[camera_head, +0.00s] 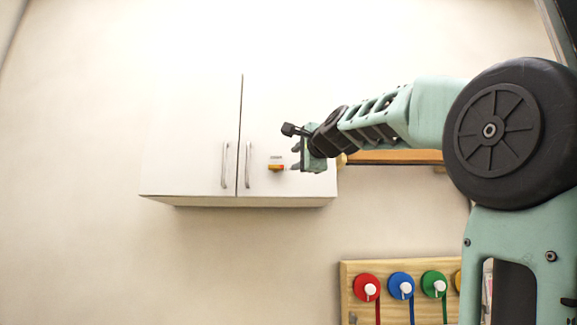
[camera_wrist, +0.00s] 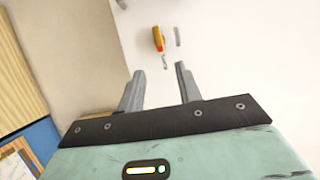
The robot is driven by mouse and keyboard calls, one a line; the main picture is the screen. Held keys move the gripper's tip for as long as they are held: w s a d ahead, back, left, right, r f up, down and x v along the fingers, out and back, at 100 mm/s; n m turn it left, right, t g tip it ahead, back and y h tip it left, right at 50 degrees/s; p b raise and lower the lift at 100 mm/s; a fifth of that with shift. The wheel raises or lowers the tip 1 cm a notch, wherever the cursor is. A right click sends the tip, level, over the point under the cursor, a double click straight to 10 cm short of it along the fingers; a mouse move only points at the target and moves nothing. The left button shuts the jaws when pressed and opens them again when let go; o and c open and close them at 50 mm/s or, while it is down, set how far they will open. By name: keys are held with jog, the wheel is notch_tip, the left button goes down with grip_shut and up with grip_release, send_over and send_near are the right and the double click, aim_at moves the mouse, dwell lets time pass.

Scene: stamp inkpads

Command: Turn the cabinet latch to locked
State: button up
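The white wall cabinet (camera_head: 190,150) has two closed doors with vertical handles. A small orange latch (camera_head: 276,168) sits on the right door, right of the handles, with a small label above it. In the head view it looks about horizontal. The latch also shows in the wrist view (camera_wrist: 158,39), with a small grey end, beyond the fingertips. My gripper (camera_head: 293,158) is close to the right part of the right door, just right of the latch. In the wrist view its two fingers (camera_wrist: 160,70) are apart with nothing between them. The latch is not touched.
A wooden shelf (camera_head: 395,156) is fixed to the wall right of the cabinet, behind my arm. A wooden board (camera_head: 348,290) with several coloured discs with white knobs is lower right. The wall left of and below the cabinet is bare.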

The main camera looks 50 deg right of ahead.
jog(key=b+v, duration=0.6)
jog(key=b, duration=0.1)
jog(key=shift+s+b, duration=0.2)
jog(key=shift+b, duration=0.2)
jog(key=shift+a, duration=0.15)
